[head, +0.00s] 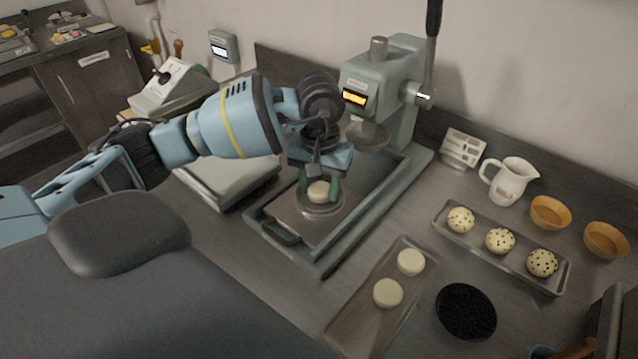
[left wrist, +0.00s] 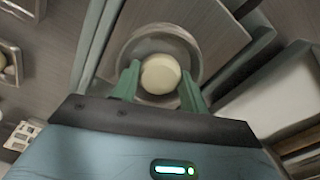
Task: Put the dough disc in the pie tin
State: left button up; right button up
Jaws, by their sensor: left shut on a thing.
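A pale dough disc (head: 318,191) is held between the green fingers of my left gripper (head: 320,186). The round metal pie tin (head: 325,209) sits on the plate of the press, below the press head. In the left wrist view, the dough disc (left wrist: 160,74) lies between the fingertips (left wrist: 160,84), inside the outline of the tin (left wrist: 130,48). Whether the disc touches the tin's bottom or hangs just above it I cannot tell. My right gripper is not in view.
The grey press (head: 385,75) with its upright lever stands close behind my left gripper. In front, a tray (head: 350,318) holds two more pale discs. To the right are a tray of speckled balls (head: 515,262), a white jug (head: 508,183), and a black round mat (head: 466,312).

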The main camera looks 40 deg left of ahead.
aim_at(320, 195)
pick_arm(q)
jog(key=shift+f, duration=0.1)
jog(key=shift+f, duration=0.15)
jog(key=o, duration=0.7)
notch_tip(320, 195, up, 12)
jog(key=shift+r, duration=0.25)
